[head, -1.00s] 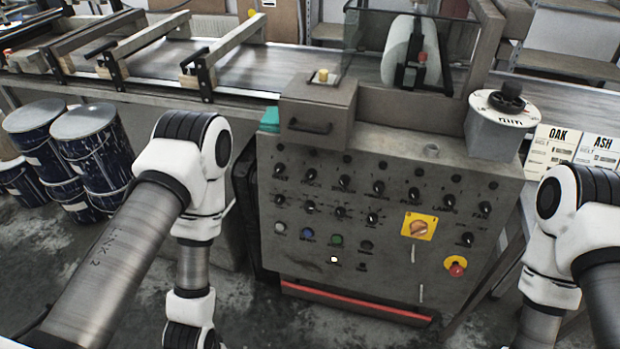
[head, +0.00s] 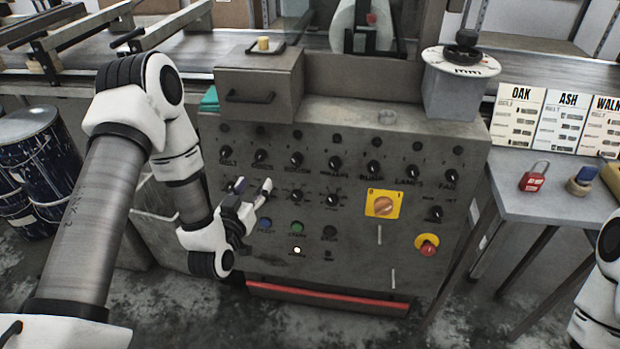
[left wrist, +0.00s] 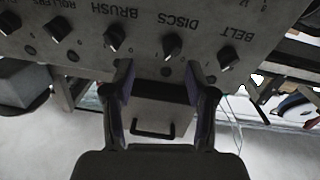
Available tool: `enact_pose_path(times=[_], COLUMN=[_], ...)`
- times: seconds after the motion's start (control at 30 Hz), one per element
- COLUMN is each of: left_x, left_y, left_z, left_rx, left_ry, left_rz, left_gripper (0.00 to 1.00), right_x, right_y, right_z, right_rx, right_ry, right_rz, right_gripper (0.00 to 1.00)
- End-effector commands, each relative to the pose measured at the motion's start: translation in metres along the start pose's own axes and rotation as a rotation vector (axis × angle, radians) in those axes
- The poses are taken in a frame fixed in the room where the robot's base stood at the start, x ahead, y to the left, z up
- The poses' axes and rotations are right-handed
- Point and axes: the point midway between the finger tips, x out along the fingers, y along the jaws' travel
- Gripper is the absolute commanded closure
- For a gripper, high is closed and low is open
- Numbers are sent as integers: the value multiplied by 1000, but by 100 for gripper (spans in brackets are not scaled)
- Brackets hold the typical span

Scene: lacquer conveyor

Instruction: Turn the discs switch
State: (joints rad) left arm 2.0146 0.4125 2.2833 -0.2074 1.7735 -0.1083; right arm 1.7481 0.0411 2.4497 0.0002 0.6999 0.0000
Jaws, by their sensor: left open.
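The discs switch (head: 261,156) is a dark round knob, second from the left in the panel's upper row. In the left wrist view, upside down, the discs switch (left wrist: 172,45) shows by its DISCS label, between the BELT and BRUSH knobs. My left gripper (head: 252,188) is open and empty in front of the panel, just below that knob in the head view. In the left wrist view its fingertips (left wrist: 159,70) point toward the panel, with the discs switch beyond them; no contact is visible. My right gripper is out of view.
The grey control panel (head: 345,270) has several neighbouring knobs, buttons, a yellow-plated switch (head: 383,205) and a red emergency button (head: 427,245). A side table (head: 530,205) holds a red padlock (head: 533,177). A handled box (head: 258,85) sits on top.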

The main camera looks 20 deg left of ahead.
Motion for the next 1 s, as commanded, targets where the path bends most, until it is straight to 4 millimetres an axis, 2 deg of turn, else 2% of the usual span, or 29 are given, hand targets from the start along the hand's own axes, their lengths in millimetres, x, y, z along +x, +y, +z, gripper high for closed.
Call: enact_pose_path(times=[0.03, 0.1, 0.27, 0.6, 0.7, 0.93, 1.0], left_x=[5, 8, 19, 78, 86, 88, 87], left_y=[-11, -18, -17, -19, -19, -20, -20], left_z=[7, 0, -9, -12, -12, -12, -12], left_rx=[-19, -33, -36, -35, -36, -37, -37], left_ry=[31, 55, 69, 65, 63, 62, 62], left_rz=[-22, -37, -37, -36, -36, -36, -36], left_gripper=[43, 43, 43, 43, 43, 43, 68], right_x=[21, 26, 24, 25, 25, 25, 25], right_y=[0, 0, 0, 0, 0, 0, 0], right_z=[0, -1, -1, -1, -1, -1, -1], right_rx=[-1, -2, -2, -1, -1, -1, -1], right_ry=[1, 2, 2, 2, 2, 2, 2], right_rz=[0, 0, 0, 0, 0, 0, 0], right_gripper=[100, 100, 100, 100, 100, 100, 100])
